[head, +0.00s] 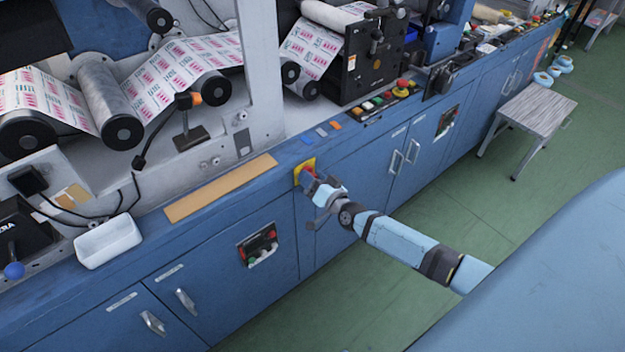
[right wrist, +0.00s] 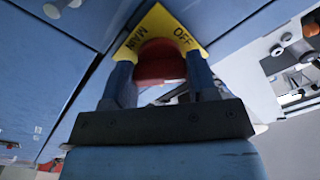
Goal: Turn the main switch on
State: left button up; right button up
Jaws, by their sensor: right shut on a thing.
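The main switch has a red knob (right wrist: 160,62) on a yellow plate (right wrist: 152,22) marked MAIN and OFF in the right wrist view. In the head view the yellow plate (head: 303,168) sits on the blue cabinet front just below the worktop edge. My right gripper (head: 308,177) reaches it from the right and covers much of the knob. In the right wrist view the two fingers of my right gripper (right wrist: 158,80) are shut on the red knob, one on each side. The knob's exact turn angle is hard to tell. My left gripper is not in view.
A panel with red and green buttons (head: 258,247) is on the cabinet left of the switch. Cabinet door handles (head: 403,155) stick out to the right. A white tray (head: 108,242) sits on the worktop. A stool (head: 527,115) stands on the green floor at the right.

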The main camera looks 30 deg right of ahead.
jog(key=m+b, duration=0.1)
jog(key=m, duration=0.4)
jog(key=shift+f+m+b, duration=0.15)
jog(key=shift+m+b, duration=0.15)
jog(key=shift+b, duration=0.05)
jog(key=m+b, duration=0.1)
jog(key=m, duration=0.2)
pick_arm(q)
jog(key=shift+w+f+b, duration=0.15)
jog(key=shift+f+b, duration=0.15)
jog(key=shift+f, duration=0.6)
pick_arm(e)
jog(key=shift+m, duration=0.9)
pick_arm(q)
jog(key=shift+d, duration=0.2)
pick_arm(e)
jog(key=shift+m, duration=0.3)
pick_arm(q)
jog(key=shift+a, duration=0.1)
pick_arm(e)
jog(key=o, duration=0.9)
